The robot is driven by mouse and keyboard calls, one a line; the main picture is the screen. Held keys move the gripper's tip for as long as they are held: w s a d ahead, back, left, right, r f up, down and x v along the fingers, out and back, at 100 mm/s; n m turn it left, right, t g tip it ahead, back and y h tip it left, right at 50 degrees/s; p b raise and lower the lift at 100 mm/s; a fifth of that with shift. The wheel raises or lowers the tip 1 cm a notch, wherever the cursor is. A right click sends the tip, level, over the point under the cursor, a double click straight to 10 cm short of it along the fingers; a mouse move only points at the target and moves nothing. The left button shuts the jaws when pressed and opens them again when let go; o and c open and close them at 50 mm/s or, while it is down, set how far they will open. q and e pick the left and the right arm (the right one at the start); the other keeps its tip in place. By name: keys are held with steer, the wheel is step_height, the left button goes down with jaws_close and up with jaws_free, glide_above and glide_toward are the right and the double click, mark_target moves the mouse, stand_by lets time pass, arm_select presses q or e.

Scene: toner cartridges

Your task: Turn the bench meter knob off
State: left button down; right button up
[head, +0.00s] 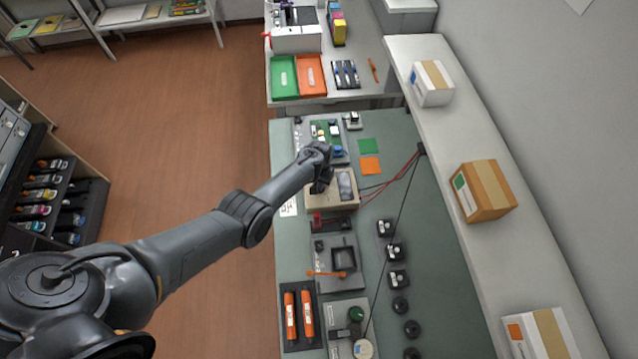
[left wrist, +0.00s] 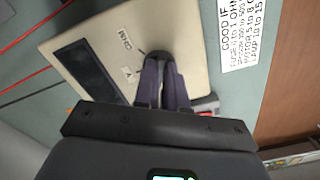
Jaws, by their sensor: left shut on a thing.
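The bench meter is a beige box (head: 345,204) on the green-grey bench in the head view, and its beige face (left wrist: 190,40) fills much of the left wrist view. It has a dark blank display (left wrist: 85,75) and printed marks, "OHM" and "V". A dark round knob (left wrist: 158,56) sits beside these marks. My left gripper (head: 319,187) is over the knob, and in the left wrist view its two fingers (left wrist: 162,72) are shut on it. The fingers hide most of the knob, so its pointer setting cannot be read. My right gripper is not in view.
A white printed card (left wrist: 240,40) lies beside the meter. Red and black leads (head: 392,180) run across the bench to the right. A grey fixture (head: 322,255) lies nearer, and a board with parts (head: 323,130) lies farther back. Boxes (head: 485,190) stand on the right shelf.

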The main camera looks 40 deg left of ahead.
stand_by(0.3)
arm_select(q)
steer(key=c, duration=1.2)
jaws_free()
step_height(320, 180, up, 11)
steer(key=p, duration=0.3)
steer(key=shift+p, duration=0.35)
steer(key=shift+f, duration=0.1)
